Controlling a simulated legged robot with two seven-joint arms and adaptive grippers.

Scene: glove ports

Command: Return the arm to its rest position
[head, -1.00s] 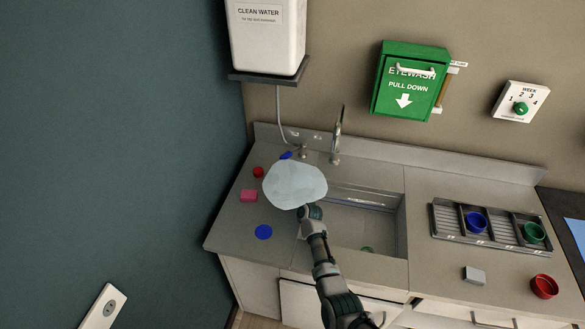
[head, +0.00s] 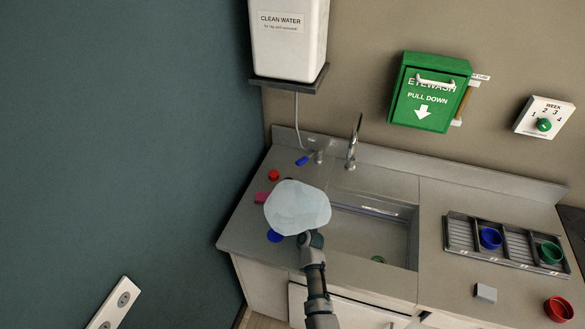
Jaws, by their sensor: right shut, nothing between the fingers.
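My right arm comes in from the bottom, and its gripper (head: 312,240) hangs over the left front edge of the sink. The gripper is shut, with nothing seen between its fingers. A pale, rounded, partly see-through shape (head: 297,207) lies at the gripper's end and hides the fingertips. I cannot tell what it is or whether it touches the fingers. My left gripper is not in view.
The sink (head: 350,240) has a tap (head: 353,145) behind it. A rack (head: 458,235) with blue (head: 490,238) and green (head: 551,252) cups is on the right; a red cup (head: 558,308) and grey block (head: 486,292) lie in front. A green eyewash box (head: 430,93) hangs above. A wall stands left.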

